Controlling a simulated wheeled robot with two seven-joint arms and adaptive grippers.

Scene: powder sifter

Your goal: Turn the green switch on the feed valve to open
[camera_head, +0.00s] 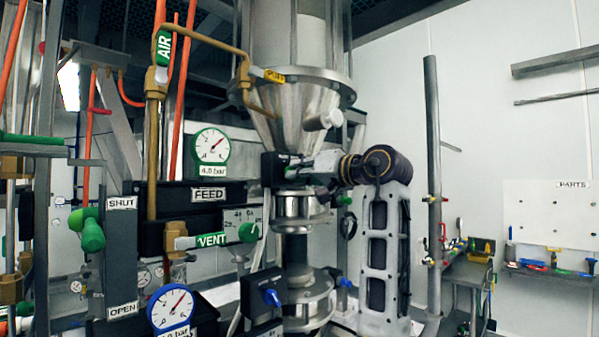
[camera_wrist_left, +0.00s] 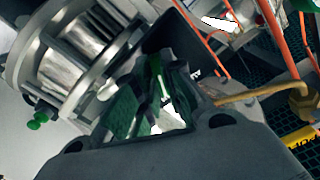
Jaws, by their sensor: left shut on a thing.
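The feed valve (camera_head: 299,206) is a metal fitting below the steel hopper. A dark box (camera_head: 271,170) is mounted at its upper left. My left gripper (camera_head: 291,171) reaches in from the right, its fingers at this box. It is shut on the green switch (camera_head: 292,158), which is mostly hidden behind the fingers. In the left wrist view, a green piece (camera_wrist_left: 155,68) shows between the dark fingers (camera_wrist_left: 155,105); its turn angle cannot be told. My right gripper is not in view.
Left of the valve stand a dark panel (camera_head: 121,250) marked SHUT and OPEN, a green handle (camera_head: 91,232), a FEED label (camera_head: 208,194), and a green VENT lever (camera_head: 212,240). A lower box bears a blue switch (camera_head: 271,297). A brass pipe (camera_head: 152,150) runs nearby. A workbench (camera_head: 470,270) is at right.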

